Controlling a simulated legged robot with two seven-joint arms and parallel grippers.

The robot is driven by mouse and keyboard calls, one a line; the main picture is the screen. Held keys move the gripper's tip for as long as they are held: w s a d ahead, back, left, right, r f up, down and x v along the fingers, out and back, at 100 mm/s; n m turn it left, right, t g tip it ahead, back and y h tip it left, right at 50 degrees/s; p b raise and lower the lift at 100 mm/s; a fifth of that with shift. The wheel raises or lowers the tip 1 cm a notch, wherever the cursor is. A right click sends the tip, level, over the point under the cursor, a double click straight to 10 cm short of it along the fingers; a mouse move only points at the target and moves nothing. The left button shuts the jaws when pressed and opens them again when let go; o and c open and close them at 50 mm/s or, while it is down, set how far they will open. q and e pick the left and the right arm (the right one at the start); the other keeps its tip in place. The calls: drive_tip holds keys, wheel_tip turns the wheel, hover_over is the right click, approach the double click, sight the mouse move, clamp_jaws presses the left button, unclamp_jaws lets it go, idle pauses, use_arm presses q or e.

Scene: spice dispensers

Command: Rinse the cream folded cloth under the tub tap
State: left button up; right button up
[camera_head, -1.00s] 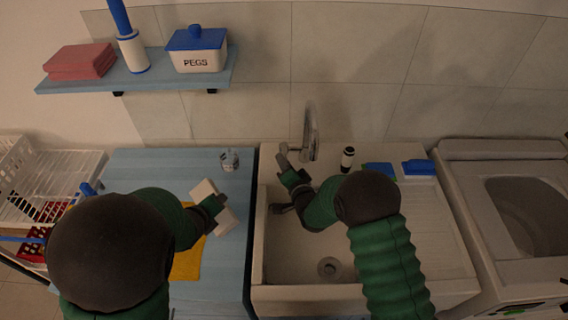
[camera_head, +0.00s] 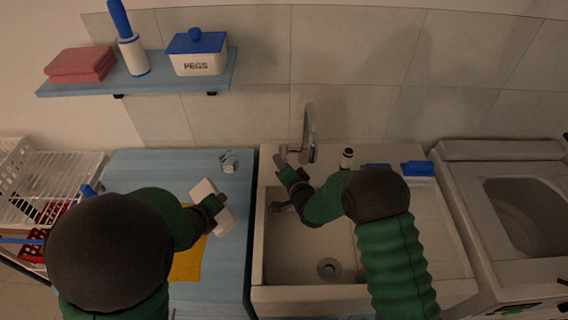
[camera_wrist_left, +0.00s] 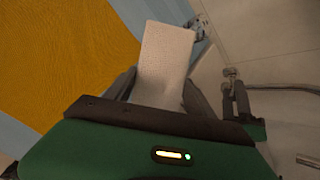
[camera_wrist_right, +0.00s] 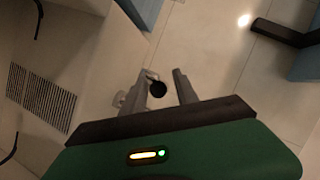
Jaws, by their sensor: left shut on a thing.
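The cream folded cloth (camera_head: 203,189) is held by my left gripper (camera_head: 214,205) above the blue worktop, left of the tub. The left wrist view shows the cloth (camera_wrist_left: 163,65) upright between the two fingers. The tub (camera_head: 300,255) is a pale sink with a drain in its floor. The tap (camera_head: 309,145) is chrome and stands at its back edge. My right gripper (camera_head: 288,165) is at the tub's back left, just left of the tap. In the right wrist view its fingers are apart, with a dark-ended metal tap part (camera_wrist_right: 157,88) between them; contact is unclear.
A yellow cloth (camera_head: 188,262) lies on the blue worktop (camera_head: 150,165). A small clear object (camera_head: 229,160) stands at its back. A dark bottle (camera_head: 347,157) and blue items (camera_head: 417,168) stand behind the tub. A washing machine (camera_head: 520,215) is at the right and a shelf (camera_head: 110,85) above.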

use_arm(q)
drive_tip(key=shift+a, duration=0.15)
use_arm(e)
drive_tip(key=shift+o, duration=0.8)
drive_tip(key=shift+w+r, duration=0.1)
drive_tip(key=shift+r, duration=0.05)
use_arm(q)
drive_tip(key=shift+f+b, duration=0.65)
use_arm(e)
drive_tip(key=v, duration=1.1)
drive_tip(key=shift+s, duration=0.4)
drive_tip(key=shift+d+r, duration=0.1)
drive_tip(key=shift+c, duration=0.2)
